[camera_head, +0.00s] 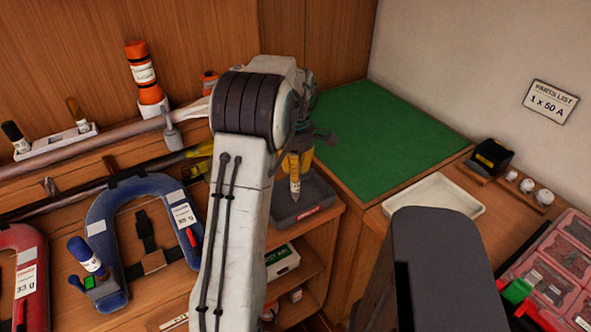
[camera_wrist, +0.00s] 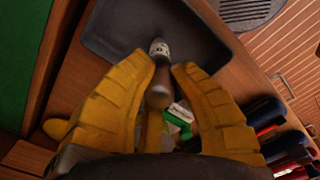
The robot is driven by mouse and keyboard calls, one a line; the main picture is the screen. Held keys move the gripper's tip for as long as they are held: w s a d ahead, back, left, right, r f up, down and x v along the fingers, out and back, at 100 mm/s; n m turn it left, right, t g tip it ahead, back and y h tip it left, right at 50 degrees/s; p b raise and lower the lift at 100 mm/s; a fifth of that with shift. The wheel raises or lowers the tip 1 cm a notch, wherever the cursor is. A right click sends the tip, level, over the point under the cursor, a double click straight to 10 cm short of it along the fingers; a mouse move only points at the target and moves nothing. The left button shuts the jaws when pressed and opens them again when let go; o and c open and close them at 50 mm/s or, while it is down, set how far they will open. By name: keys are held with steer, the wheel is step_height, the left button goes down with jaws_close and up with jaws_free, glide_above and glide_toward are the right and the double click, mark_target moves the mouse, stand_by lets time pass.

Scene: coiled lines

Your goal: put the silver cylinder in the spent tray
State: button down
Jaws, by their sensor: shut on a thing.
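My gripper (camera_head: 298,164), with yellow fingers, is partly hidden behind my arm in the head view. Its fingers (camera_wrist: 155,90) are closed around a slim cylinder (camera_wrist: 160,48) with a pale labelled end and a darker body, which looks like the silver cylinder. In the head view its lower end (camera_head: 295,187) points down below the fingers. It is over a dark grey tray (camera_head: 318,192) with a red label too small to read, likely the spent tray. The tray also fills the top of the wrist view (camera_wrist: 205,55). I cannot tell whether the cylinder touches the tray floor.
A green mat (camera_head: 390,135) and a white tray (camera_head: 450,190) lie to the right. A blue horseshoe-shaped holder (camera_head: 110,235) and a red one (camera_head: 25,270) are at left. An orange-topped bottle (camera_head: 143,75) stands at the back. Shelves with a green-and-white box (camera_head: 282,262) sit below the dark tray.

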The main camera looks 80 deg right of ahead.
steer(key=c, duration=1.6)
jaws_free()
steer(key=shift+f, duration=0.15)
steer(key=o, duration=0.4)
step_height(320, 180, up, 12)
steer(key=shift+f+p, duration=0.1)
steer(key=shift+p, duration=0.65)
steer(key=shift+r, duration=0.3)
